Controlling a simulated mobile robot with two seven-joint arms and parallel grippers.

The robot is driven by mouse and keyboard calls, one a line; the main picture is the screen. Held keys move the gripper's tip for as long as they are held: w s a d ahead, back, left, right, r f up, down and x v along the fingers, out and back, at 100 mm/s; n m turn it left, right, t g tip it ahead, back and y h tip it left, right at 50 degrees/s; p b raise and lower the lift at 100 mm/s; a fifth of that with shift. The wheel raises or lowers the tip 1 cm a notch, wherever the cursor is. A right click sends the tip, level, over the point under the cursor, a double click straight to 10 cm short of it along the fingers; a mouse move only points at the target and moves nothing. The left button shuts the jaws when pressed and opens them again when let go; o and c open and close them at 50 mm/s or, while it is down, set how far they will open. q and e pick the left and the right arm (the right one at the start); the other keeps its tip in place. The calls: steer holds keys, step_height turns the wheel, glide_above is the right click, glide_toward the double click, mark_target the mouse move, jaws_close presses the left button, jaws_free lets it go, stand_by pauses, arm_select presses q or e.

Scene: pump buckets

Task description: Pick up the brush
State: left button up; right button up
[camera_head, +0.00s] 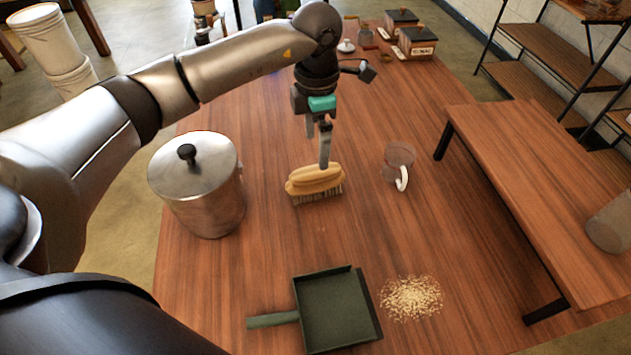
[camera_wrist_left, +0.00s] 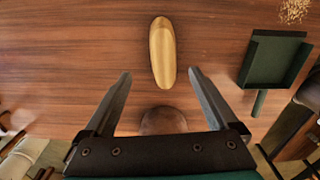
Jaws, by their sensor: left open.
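The brush (camera_head: 316,181), with a yellow wooden back and dark bristles facing down, stands on the table in the middle of the head view. In the left wrist view its oval back (camera_wrist_left: 162,53) lies lengthwise ahead of the gap between the fingers. My left gripper (camera_head: 325,160) points down over the brush, and its finger overlaps the brush back in the picture. In the left wrist view the gripper (camera_wrist_left: 160,73) is open, with clear space on both sides of the brush. I cannot tell the exact height between them. My right gripper is out of view.
A lidded metal pot (camera_head: 200,185) stands left of the brush, a mug (camera_head: 399,165) to its right. A green dustpan (camera_head: 337,308) and crumbs (camera_head: 411,298) lie nearer. A raised wooden shelf (camera_head: 540,185) is at right. Boxes (camera_head: 415,42) stand far back.

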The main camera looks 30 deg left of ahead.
mark_target(316, 171)
arm_select(q)
step_height(316, 171, down, 3)
steer(key=shift+r, duration=0.1)
steer(key=shift+f, duration=0.7)
steer(key=f, duration=0.1)
steer(key=f+b, duration=0.1)
steer(key=f, duration=0.2)
steer(key=shift+s+d+f, duration=0.1)
steer(key=shift+s+f, duration=0.1)
steer(key=shift+s, duration=0.2)
steer(key=c, duration=0.6)
jaws_close()
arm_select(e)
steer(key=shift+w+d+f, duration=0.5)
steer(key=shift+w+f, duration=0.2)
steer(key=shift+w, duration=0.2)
